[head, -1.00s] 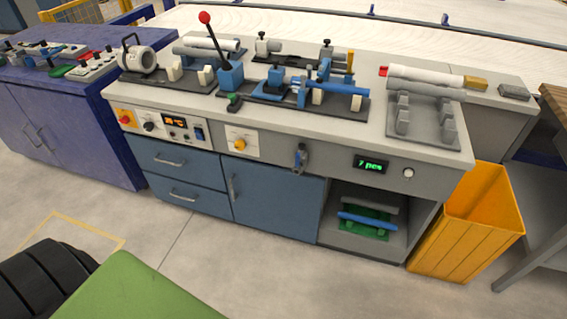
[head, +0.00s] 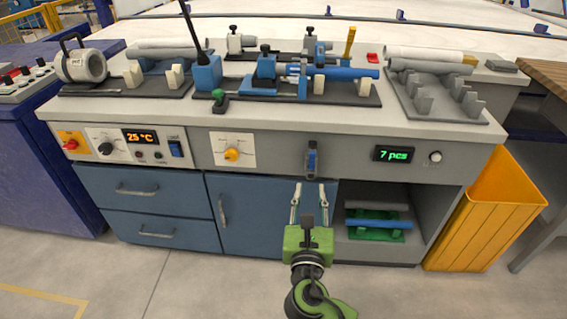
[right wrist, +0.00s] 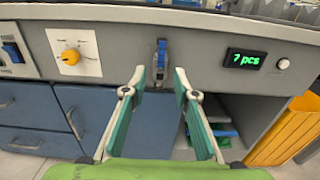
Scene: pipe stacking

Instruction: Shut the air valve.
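The air valve (head: 311,160) is a small blue and grey fitting on the front panel of the grey workbench (head: 280,150), left of the green "7 pcs" display. Its blue handle looks upright. The valve also shows in the right wrist view (right wrist: 161,58), at the top middle. My right gripper (head: 313,187) is open and empty, just in front of and below the valve, with its fingers pointing at the panel. In the right wrist view its two fingers (right wrist: 159,80) stand apart on either side of the valve and do not appear to touch it. My left gripper is out of view.
The display (head: 393,154) and a round knob (head: 435,157) lie right of the valve; a yellow dial (head: 232,154) lies left. Below are blue cabinet doors and an open shelf with a blue pipe (head: 378,224). A yellow bin (head: 485,220) stands at the right.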

